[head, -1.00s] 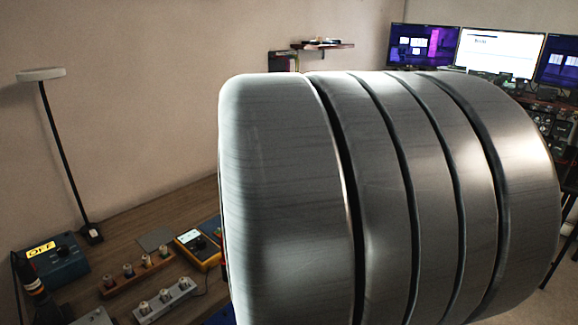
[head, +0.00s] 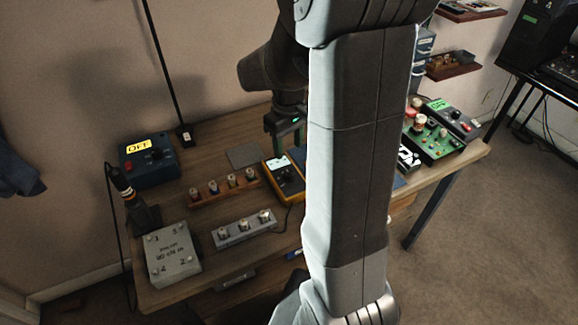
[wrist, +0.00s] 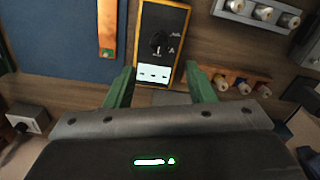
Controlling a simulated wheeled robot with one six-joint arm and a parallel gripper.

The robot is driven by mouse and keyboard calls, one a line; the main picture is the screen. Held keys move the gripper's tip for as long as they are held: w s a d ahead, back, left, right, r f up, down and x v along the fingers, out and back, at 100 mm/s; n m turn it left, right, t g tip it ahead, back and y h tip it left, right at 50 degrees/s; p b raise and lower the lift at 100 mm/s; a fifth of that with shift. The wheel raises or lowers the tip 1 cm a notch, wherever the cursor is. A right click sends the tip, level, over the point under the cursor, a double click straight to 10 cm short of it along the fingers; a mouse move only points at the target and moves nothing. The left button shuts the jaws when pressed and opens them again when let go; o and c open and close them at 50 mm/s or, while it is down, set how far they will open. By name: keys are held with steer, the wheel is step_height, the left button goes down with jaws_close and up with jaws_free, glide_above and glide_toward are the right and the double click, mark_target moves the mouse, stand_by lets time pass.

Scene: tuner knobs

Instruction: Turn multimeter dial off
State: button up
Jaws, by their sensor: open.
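The multimeter (head: 291,189) is a yellow-edged box with a black face and a lit white screen, lying on the wooden table. In the wrist view the multimeter (wrist: 143,58) is upside down at the top middle, with its round black dial (wrist: 158,40) beyond the screen. The dial's exact setting is too small to read. My gripper (wrist: 161,82) has green fingers, which are open with nothing between them. In the head view my gripper (head: 284,126) is above the table, just behind the multimeter, and apart from the dial.
A blue box (head: 150,170) with a yellow OFF label stands at the back left. A wooden knob strip (head: 215,194), a grey knob strip (head: 245,228) and a grey numbered box (head: 172,257) are left of the multimeter. A green circuit board (head: 433,138) is at the right. A blue mat (wrist: 75,40) adjoins the multimeter.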

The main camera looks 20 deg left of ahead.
mark_target(289, 173)
step_height(289, 173, down, 10)
steer(key=shift+r, duration=0.25)
steer(key=c, duration=1)
